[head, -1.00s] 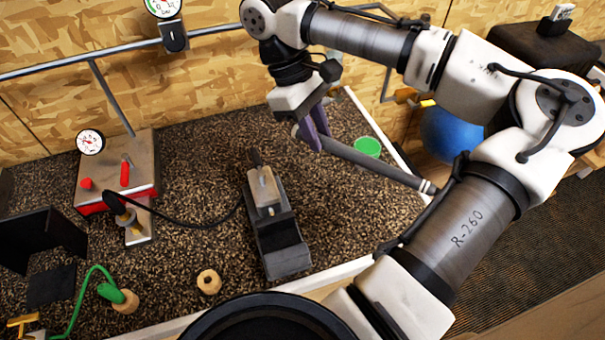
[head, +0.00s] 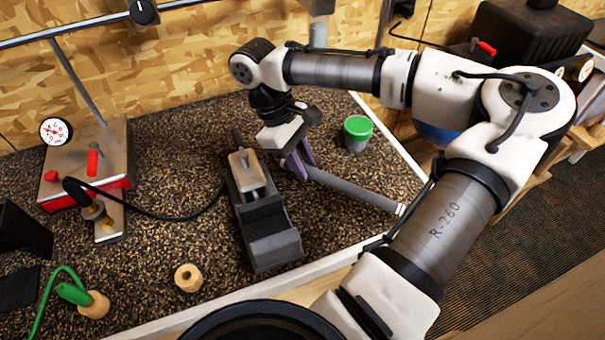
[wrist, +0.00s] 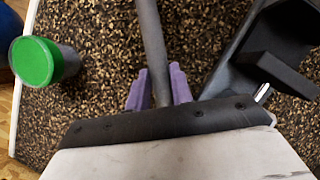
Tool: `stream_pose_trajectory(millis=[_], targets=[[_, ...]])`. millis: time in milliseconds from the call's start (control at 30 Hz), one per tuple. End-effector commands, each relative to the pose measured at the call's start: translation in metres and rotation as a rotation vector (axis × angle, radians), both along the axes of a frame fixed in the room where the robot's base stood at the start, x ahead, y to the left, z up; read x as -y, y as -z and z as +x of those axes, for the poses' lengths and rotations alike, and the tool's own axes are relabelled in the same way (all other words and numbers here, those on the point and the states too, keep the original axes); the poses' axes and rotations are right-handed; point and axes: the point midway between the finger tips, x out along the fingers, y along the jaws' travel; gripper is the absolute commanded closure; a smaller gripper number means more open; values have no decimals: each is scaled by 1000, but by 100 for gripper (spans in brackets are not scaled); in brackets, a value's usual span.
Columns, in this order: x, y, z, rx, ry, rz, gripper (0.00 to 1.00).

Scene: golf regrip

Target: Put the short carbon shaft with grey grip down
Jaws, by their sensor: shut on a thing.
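The short shaft with the grey grip (head: 352,189) is held in my gripper (head: 300,165). It slants down to the right toward the front edge of the bench, its pale banded end (head: 400,208) near my forearm. In the wrist view the grey shaft (wrist: 151,45) runs up the picture between the purple fingers of my gripper (wrist: 158,88), which are shut on it. The gripper is low over the speckled bench top (head: 335,235). I cannot tell whether the shaft touches the bench.
A dark vise (head: 270,225) stands just left of my gripper; it also shows in the wrist view (wrist: 245,60). A green-lidded jar (head: 357,133) stands behind the shaft. A wooden ring (head: 188,278) and a red-based gauge unit (head: 88,170) are further left. Bench room is free right of the vise.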

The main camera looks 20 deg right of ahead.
Motion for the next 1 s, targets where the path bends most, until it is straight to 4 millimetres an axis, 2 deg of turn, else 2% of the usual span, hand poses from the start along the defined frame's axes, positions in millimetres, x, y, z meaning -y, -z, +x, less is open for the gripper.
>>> stream_pose_trajectory(millis=[33, 133, 600, 633, 767, 1000], targets=[[0, 14, 0, 0, 0, -1, 100], [0, 24, 0, 0, 0, 0, 100], [0, 27, 0, 0, 0, 3, 100], [0, 26, 0, 1, 0, 2, 74], [0, 26, 0, 0, 0, 1, 57], [0, 26, 0, 1, 0, 1, 56]])
